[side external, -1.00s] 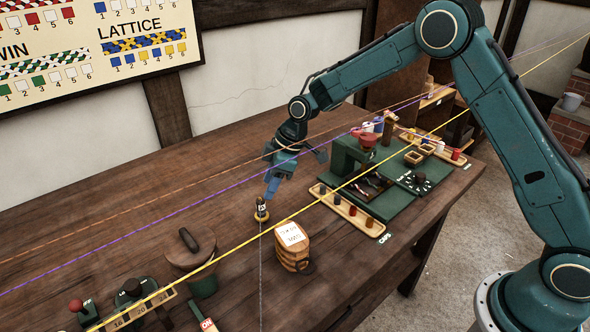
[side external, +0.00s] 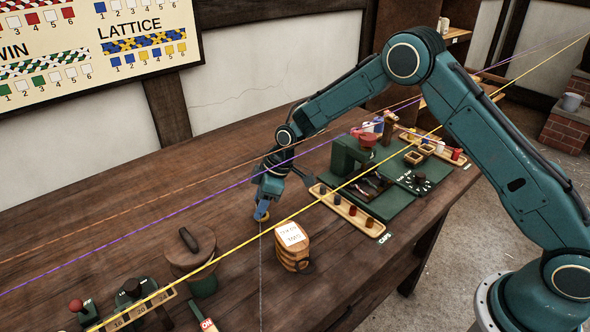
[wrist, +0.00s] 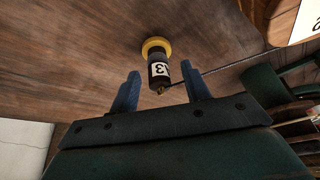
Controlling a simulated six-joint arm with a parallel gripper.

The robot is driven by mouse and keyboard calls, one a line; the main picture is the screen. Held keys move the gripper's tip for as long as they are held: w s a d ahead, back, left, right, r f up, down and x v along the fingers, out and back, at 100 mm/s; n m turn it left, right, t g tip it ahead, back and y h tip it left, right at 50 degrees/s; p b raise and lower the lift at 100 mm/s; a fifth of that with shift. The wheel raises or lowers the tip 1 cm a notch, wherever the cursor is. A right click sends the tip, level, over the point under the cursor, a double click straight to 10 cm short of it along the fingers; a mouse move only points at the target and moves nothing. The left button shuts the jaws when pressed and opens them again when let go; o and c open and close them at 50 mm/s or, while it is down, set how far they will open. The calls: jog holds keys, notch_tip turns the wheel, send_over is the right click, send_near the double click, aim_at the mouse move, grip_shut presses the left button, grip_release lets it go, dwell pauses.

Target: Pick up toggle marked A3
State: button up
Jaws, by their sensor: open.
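The toggle (wrist: 158,70) is a small dark cylinder with a white label and a yellow round base. The label shows a 3 in the wrist view; the rest of the mark is hard to read. In the side view my gripper hides most of it, and the yellow base (side external: 261,216) shows below the fingers. My gripper (wrist: 162,84) is open, with one blue finger on each side of the toggle's near end and gaps visible. It also shows in the side view (side external: 263,203), lowered over the toggle. A thin grey cord runs from the toggle.
A labelled wooden block (side external: 292,247) stands right of the toggle. A lidded pot (side external: 193,260) is at front left. A wooden rack of caps (side external: 347,211) and a green station (side external: 355,165) are to the right. Yellow, purple and orange lines cross above the table (side external: 110,215).

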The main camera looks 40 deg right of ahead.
jog(key=shift+x, duration=0.9)
jog(key=shift+c, duration=0.2)
grip_shut()
